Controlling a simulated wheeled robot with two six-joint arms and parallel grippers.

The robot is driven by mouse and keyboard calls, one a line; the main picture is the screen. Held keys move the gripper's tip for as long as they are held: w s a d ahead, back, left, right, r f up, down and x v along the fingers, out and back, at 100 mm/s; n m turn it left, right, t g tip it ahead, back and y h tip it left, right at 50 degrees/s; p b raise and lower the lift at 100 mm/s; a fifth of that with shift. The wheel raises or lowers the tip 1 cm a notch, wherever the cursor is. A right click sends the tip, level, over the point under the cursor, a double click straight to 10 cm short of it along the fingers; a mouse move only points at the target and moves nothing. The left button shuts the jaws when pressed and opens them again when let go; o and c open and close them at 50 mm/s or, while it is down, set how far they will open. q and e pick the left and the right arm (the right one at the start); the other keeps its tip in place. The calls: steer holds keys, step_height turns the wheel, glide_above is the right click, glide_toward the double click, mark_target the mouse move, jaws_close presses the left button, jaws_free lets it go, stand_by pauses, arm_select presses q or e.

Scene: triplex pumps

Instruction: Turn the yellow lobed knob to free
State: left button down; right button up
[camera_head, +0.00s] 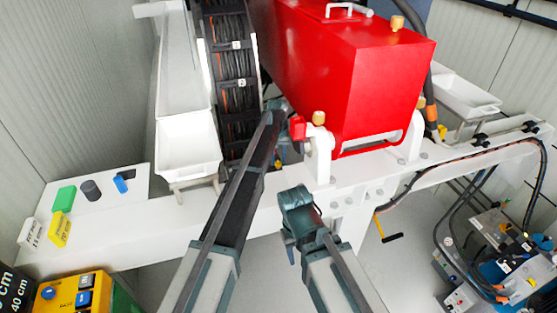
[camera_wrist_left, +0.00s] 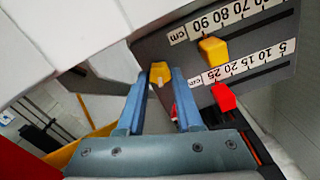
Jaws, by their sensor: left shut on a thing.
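In the left wrist view a yellow knob (camera_wrist_left: 160,71) sits between the two blue fingertips of my left gripper (camera_wrist_left: 162,82), which is shut on it. Only part of the knob shows, so I cannot read its lobes or its turned position. In the head view my left gripper (camera_head: 279,108) reaches in beside the red tank's lower left corner; the knob cannot be made out there. My right gripper (camera_head: 299,203) hangs in front of the white beam, apart from the knob, and its jaws cannot be made out.
The red tank (camera_head: 350,75) stands right of my left gripper, with a black cable chain (camera_head: 233,85) to the left. In the left wrist view, a scale plate with a yellow slider (camera_wrist_left: 212,49) and a red slider (camera_wrist_left: 223,96) is close by. The white beam (camera_head: 240,222) runs across below.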

mark_target(278, 162)
arm_select(q)
steer(key=shift+n, duration=2)
steer(key=c, duration=0.6)
jaws_free()
steer(key=shift+o, duration=0.2)
step_height(278, 162, up, 14)
steer(key=p, duration=1.3)
steer(key=shift+p, duration=0.4)
steer(key=shift+f, duration=0.15)
